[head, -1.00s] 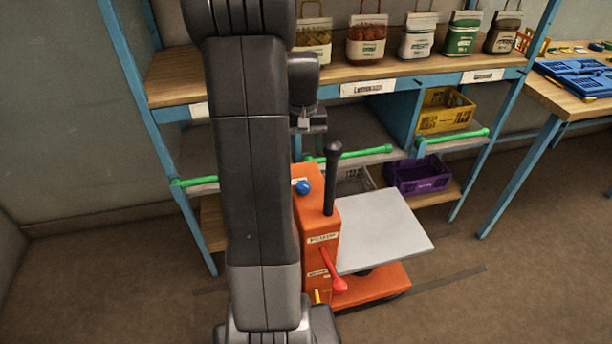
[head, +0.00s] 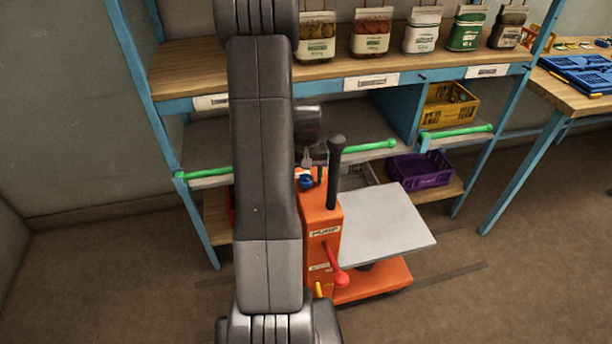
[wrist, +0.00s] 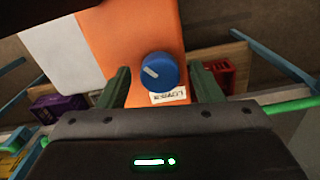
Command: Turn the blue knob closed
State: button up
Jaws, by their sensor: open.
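The blue knob (wrist: 159,71) sits on the orange pump unit (wrist: 130,40), with a pale pointer mark on its face and a white label beside it. In the head view the knob (head: 305,182) shows on top of the orange unit (head: 320,225), partly hidden by my arm and gripper. My gripper (wrist: 160,88) is open, its two dark fingers on either side of the knob, with a visible gap on both sides. In the head view my gripper (head: 312,165) is just above the knob; its fingers are hard to make out.
A black upright handle (head: 335,170) rises close to the knob. A red lever (head: 338,278) is on the unit's front, and a grey platform (head: 385,228) extends right. Behind stands a blue-framed shelf with green rails (head: 460,131), a yellow crate (head: 450,108) and a purple crate (head: 420,170).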

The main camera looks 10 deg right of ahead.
jog(key=c, duration=1)
jog(key=m+b, duration=0.1)
jog(key=m, duration=0.2)
jog(key=shift+m, duration=0.4)
jog(key=shift+m+b, duration=0.3)
jog(key=shift+m, duration=1.5)
jog(key=o, duration=1)
